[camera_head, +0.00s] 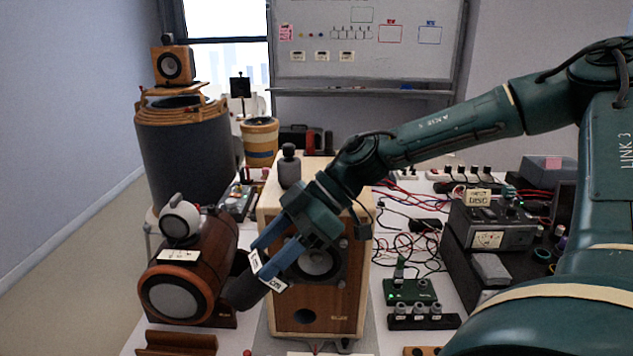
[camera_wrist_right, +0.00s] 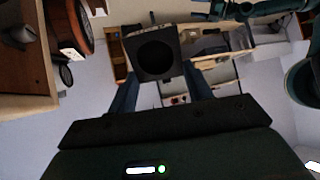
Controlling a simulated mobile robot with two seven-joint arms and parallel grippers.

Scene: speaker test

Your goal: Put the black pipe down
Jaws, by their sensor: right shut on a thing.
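My right gripper (camera_head: 264,270) reaches down and left, with its blue fingers in front of the wooden speaker box. It is shut on the black pipe (camera_head: 241,291), a short dark piece held at the fingertips. The pipe is between the brown drum-shaped speaker (camera_head: 195,270) and the wooden speaker box (camera_head: 315,322); I cannot tell whether it touches either. In the right wrist view the pipe (camera_wrist_right: 154,52) shows between the two fingers, with a dark round opening facing the camera. My left gripper is not in view.
A brown wooden cradle (camera_head: 176,343) lies at the front left of the table. A green circuit board (camera_head: 410,291) and cables are right of the box. A dark bottle-shaped thing (camera_head: 289,167) stands on the box. A large grey cylinder (camera_head: 185,150) stands behind. The table is crowded.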

